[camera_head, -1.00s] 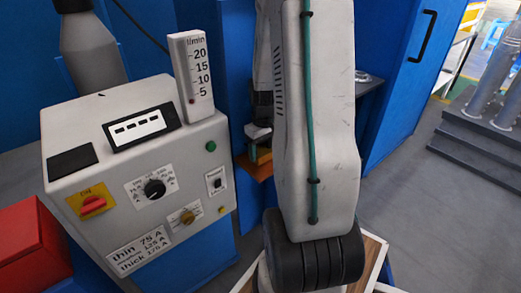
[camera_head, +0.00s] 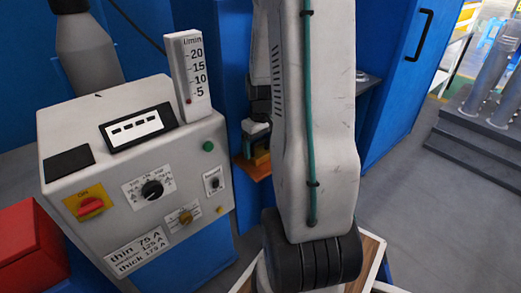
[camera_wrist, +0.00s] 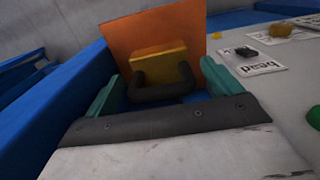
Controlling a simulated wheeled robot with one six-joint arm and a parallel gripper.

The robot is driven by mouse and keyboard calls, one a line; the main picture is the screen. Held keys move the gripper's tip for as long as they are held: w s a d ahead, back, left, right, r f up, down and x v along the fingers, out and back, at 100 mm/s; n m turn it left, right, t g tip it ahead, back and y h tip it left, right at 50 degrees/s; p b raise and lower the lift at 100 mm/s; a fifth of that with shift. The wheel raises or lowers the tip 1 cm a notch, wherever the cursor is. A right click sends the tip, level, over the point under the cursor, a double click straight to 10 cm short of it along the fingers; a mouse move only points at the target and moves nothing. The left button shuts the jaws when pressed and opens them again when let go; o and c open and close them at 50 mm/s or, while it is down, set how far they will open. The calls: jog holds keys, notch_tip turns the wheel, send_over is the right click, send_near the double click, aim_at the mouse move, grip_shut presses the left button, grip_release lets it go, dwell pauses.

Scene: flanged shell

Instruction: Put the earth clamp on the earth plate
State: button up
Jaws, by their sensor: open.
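The earth clamp looks to be the yellow block (camera_wrist: 160,66) with a dark looped handle (camera_wrist: 162,88) in the wrist view. It rests on or against a flat orange plate (camera_wrist: 135,38). I cannot tell whether this plate is the earth plate. My gripper (camera_wrist: 161,77) is open, with one teal finger on each side of the clamp and its handle, apart from them. In the head view my gripper (camera_head: 256,132) is small and partly hidden behind my arm, just above the orange plate (camera_head: 254,169) and the yellow block (camera_head: 262,157).
A grey machine panel (camera_head: 140,205) with knobs and a flow gauge (camera_head: 190,75) stands left of my arm. A red box (camera_head: 28,240) is at lower left. Blue cabinets (camera_head: 405,70) stand behind.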

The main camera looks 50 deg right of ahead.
notch_tip(320, 180, up, 5)
jog(key=shift+r, duration=0.1)
jog(key=w+a+r, duration=0.1)
jog(key=a+r, duration=0.6)
jog(key=a, duration=0.2)
jog(key=s+a+r+n, duration=0.1)
jog(key=s+a+r, duration=0.2)
jog(key=a, duration=0.4)
jog(key=s+a+r, duration=0.3)
jog(key=s+a, duration=0.3)
jog(key=a, duration=0.1)
jog(key=s+a+r+n+t, duration=0.1)
jog(key=s+a+r, duration=0.2)
jog(key=a, duration=0.4)
jog(key=shift+s+a+r+n, duration=0.2)
jog(key=shift+s+r+n, duration=0.1)
jog(key=shift+s, duration=0.55)
